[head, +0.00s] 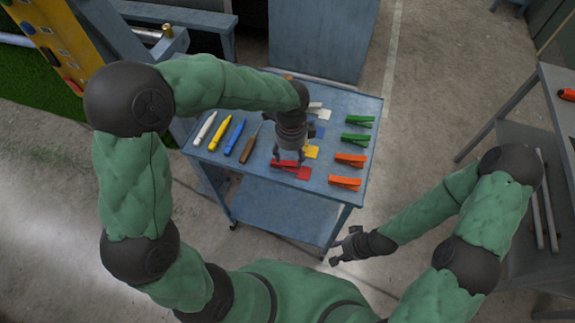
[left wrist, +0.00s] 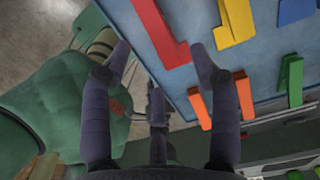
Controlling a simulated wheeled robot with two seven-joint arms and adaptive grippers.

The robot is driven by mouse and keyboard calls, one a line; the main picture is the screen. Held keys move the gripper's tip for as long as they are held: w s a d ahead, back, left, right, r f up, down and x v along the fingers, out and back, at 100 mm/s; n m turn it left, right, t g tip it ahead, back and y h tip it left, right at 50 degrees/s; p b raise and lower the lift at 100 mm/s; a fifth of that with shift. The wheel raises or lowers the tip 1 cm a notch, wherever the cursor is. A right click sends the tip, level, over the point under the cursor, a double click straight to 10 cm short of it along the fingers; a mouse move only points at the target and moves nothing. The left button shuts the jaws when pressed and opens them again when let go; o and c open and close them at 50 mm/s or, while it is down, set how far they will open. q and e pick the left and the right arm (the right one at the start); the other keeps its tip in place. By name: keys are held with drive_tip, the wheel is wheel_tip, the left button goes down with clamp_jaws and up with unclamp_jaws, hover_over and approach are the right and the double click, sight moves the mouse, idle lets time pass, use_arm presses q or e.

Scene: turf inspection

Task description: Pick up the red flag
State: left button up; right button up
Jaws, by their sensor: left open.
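The red flag (head: 291,170) lies flat near the front edge of the blue cart top, partly covered by my left gripper in the head view. My left gripper (head: 287,158) is over it, pointing down. In the left wrist view the red flag (left wrist: 160,32) shows as a long red strip between the two spread fingertips of my left gripper (left wrist: 162,57). The gripper is open and holds nothing; whether a finger touches the flag I cannot tell. My right gripper (head: 344,246) hangs low in front of the cart, away from the flag; its jaw state is unclear.
A yellow flag (head: 311,152) lies just behind the red one, with blue (head: 317,131) and white flags (head: 319,113) beyond. Orange clips (head: 345,183) and green clips (head: 358,138) lie to the right. An awl (head: 250,145) and several markers (head: 220,133) lie to the left.

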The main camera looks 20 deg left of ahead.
sight(290, 165)
use_arm(q)
drive_tip(key=shift+s+a+f+b, duration=0.1)
drive_tip(key=shift+f+b, duration=0.9)
drive_tip(key=shift+f, duration=1.8)
drive_tip(key=c, duration=1)
